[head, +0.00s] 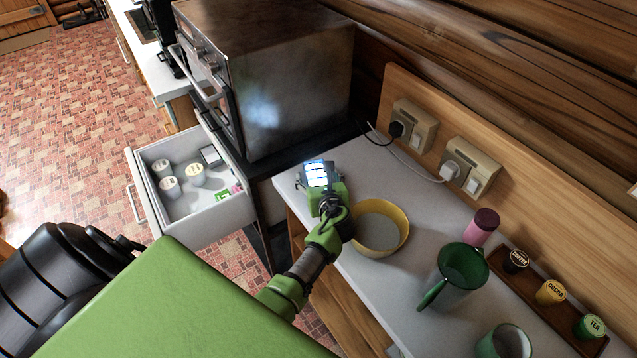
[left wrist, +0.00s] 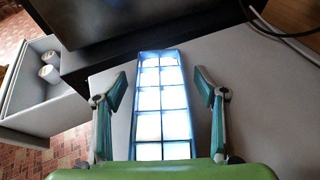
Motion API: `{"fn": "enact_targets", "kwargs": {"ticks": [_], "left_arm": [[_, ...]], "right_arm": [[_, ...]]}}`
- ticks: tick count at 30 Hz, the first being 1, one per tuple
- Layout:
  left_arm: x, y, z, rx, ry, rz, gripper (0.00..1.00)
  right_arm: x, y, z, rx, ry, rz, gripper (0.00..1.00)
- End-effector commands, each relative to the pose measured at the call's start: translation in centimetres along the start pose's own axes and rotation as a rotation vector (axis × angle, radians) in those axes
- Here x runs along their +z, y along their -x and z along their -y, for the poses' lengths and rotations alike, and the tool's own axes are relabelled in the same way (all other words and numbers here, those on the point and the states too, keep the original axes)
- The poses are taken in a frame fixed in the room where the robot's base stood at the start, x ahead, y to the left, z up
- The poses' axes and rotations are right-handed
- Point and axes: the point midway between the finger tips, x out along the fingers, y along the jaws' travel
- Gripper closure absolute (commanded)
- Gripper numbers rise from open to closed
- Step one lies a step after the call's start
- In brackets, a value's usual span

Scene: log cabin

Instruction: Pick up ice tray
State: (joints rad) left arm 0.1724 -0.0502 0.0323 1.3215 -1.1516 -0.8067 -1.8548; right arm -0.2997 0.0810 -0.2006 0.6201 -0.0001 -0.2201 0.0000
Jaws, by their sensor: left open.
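The ice tray (left wrist: 162,104) is a long blue tray with two rows of pale, bright compartments. In the left wrist view it lies on the light countertop, between the two fingers of my left gripper (left wrist: 160,90). The fingers are open, one on each side, with gaps between them and the tray. In the head view the ice tray (head: 315,174) shows at the counter's far left end, with my left gripper (head: 318,182) over its near part and hiding some of it. My right gripper is not in view.
A yellow bowl (head: 380,228) stands just right of my left gripper. An oven (head: 268,75) stands behind, beside an open drawer (head: 205,215) with cups.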

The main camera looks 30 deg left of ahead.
Motion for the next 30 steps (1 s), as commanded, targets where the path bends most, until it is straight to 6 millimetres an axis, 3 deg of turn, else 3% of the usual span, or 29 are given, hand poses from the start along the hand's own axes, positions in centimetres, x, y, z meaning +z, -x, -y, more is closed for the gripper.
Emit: {"fn": "enact_targets", "kwargs": {"ticks": [7, 12, 30], "left_arm": [[-0.01, -0.08, -0.01, 0.0, 0.0, 0.0, 0.37], [-0.02, -0.06, -0.01, 0.0, 0.0, 0.0, 0.81], [0.88, 0.25, 0.01, 0.0, 0.002, 0.003, 0.81]], "right_arm": [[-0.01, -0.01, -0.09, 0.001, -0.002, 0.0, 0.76], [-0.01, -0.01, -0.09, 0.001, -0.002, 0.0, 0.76], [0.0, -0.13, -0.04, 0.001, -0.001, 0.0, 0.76]]}}
